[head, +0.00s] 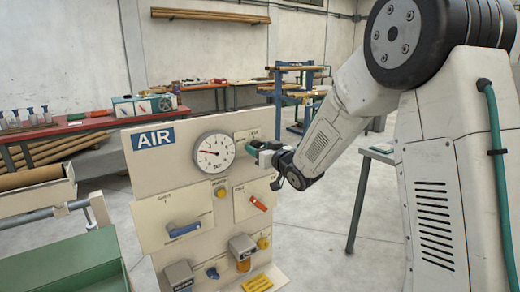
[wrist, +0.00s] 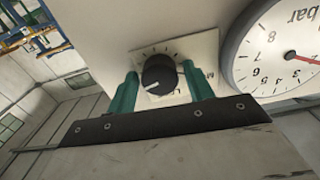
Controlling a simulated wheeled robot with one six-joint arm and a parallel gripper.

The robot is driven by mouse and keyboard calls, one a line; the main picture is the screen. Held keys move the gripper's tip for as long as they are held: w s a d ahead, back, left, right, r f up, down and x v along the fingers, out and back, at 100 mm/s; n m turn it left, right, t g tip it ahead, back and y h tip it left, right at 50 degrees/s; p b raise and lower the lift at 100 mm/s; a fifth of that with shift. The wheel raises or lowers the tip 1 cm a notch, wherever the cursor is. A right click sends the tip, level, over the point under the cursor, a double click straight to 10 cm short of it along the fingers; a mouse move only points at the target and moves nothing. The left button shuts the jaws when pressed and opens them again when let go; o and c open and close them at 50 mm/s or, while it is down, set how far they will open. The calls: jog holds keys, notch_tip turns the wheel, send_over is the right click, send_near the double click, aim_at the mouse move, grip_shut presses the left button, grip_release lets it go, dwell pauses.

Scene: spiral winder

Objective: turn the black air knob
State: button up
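The black air knob (wrist: 158,76) sits on a pale scale plate (wrist: 190,50) beside the round gauge in the wrist view. A white pointer mark shows on the knob's lower left. My gripper (wrist: 160,82) has two green fingers, one on each side of the knob. Gaps show between the fingers and the knob, so the gripper is open around it. In the head view my gripper (head: 258,147) is at the panel's upper right, and it hides the knob there.
The upright beige panel (head: 160,165) carries a blue AIR sign (head: 153,139), a pressure gauge (head: 214,153), a blue lever (head: 184,230), a red lever (head: 258,203) and yellow buttons. A green bin (head: 65,268) stands at the lower left. Open floor lies right of the panel.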

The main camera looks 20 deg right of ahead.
jog(key=c, duration=0.7)
jog(key=m, duration=2.1)
jog(key=shift+f+m, duration=0.15)
jog(key=shift+m, duration=0.15)
jog(key=o, duration=1)
